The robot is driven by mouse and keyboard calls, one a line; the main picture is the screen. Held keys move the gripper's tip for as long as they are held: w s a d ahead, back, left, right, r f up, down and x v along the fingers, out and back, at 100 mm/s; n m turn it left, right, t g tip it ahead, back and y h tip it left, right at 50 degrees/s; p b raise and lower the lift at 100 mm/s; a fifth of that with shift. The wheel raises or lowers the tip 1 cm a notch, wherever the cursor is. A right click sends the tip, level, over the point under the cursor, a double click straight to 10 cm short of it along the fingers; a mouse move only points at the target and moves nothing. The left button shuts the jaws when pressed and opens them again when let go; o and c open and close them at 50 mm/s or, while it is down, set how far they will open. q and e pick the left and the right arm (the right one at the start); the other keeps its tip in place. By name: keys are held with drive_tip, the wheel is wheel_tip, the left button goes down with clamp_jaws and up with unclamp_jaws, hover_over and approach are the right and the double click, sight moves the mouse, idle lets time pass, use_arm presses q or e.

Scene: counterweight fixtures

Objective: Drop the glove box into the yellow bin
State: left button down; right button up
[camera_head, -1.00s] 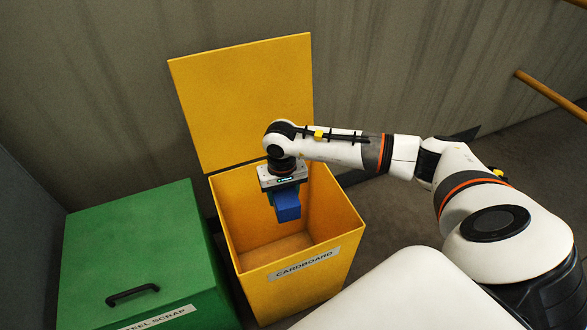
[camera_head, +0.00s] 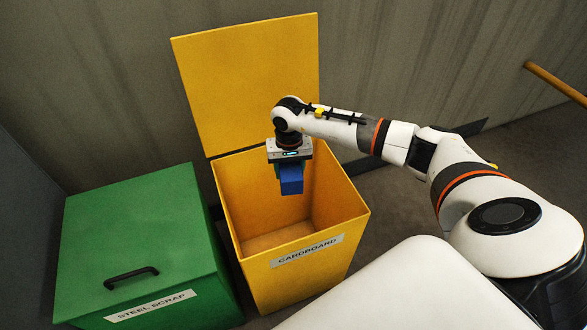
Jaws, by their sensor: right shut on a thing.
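The yellow bin (camera_head: 353,240) stands in the middle with its lid (camera_head: 245,85) raised against the wall. Its front label reads CARDBOARD. My right gripper (camera_head: 289,170) points down over the bin's opening and is shut on the blue glove box (camera_head: 291,181). The glove box hangs above the bare bin floor, apart from the walls as far as I can see. The gripper's fingers are mostly hidden behind the box and the wrist. My left gripper is out of view.
A green bin (camera_head: 135,235) labelled STEEL SCRAP stands to the left with its lid closed and a black handle (camera_head: 131,278) on top. A grey wall (camera_head: 400,60) runs behind the bins. A wooden rail (camera_head: 556,82) is at the far right.

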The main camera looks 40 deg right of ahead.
drive_tip(key=o, duration=1.2)
drive_tip(key=shift+r, duration=0.1)
wheel_tip(320, 180, up, 12)
drive_tip(key=shift+f+b, duration=0.1)
drive_tip(key=shift+b, duration=0.2)
